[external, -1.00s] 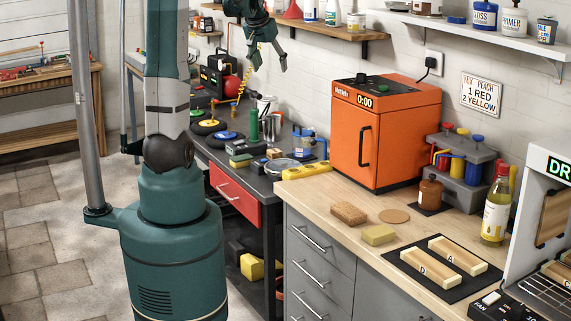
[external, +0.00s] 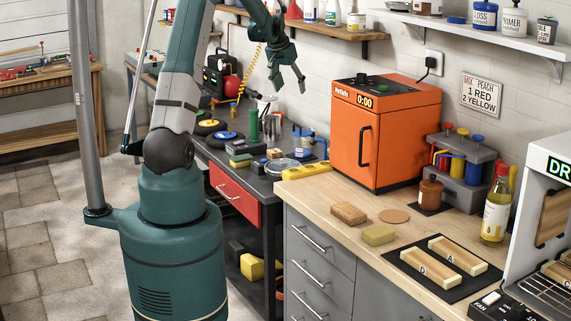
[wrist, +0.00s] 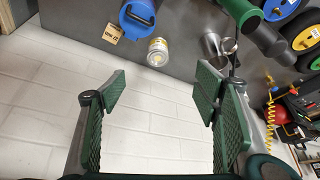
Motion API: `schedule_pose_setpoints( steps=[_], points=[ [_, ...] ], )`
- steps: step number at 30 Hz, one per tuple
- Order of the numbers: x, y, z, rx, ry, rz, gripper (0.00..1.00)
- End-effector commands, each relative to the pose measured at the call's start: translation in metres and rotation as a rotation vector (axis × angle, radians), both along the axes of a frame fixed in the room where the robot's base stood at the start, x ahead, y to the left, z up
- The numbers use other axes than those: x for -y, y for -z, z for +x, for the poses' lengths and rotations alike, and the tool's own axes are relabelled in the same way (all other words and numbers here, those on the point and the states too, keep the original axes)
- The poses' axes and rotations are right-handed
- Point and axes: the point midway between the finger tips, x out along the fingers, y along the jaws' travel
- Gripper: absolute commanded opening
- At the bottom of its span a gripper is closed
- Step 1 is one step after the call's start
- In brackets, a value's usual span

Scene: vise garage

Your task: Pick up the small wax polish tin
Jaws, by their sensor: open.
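A small round tin (wrist: 157,52) with a pale lid and a yellowish band shows in the wrist view, by the back edge of the dark bench next to the white wall. Its label is too small to read, so I cannot confirm it is the wax polish. I cannot make it out clearly in the external view. My gripper (external: 287,82) hangs in the air above the back of the dark bench, left of the orange oven. In the wrist view my gripper (wrist: 161,92) is open, with nothing between its fingers; the tin appears above the gap, apart from them.
The orange oven (external: 380,135) stands to the right. A wooden shelf (external: 340,33) with containers is on the wall close by.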

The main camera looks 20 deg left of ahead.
Motion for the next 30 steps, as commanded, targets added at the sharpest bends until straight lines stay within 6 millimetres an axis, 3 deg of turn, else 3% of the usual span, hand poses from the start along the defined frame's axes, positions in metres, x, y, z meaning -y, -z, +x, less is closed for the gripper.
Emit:
schedule_pose_setpoints(
  steps=[18,24,30],
  points=[
    [0.023,0.119,0.087,-0.032,0.066,0.003,0.62],
    [0.029,0.160,0.108,-0.041,0.086,0.003,0.62],
    [0.034,0.188,0.120,-0.048,0.100,0.005,0.62]
  ],
)
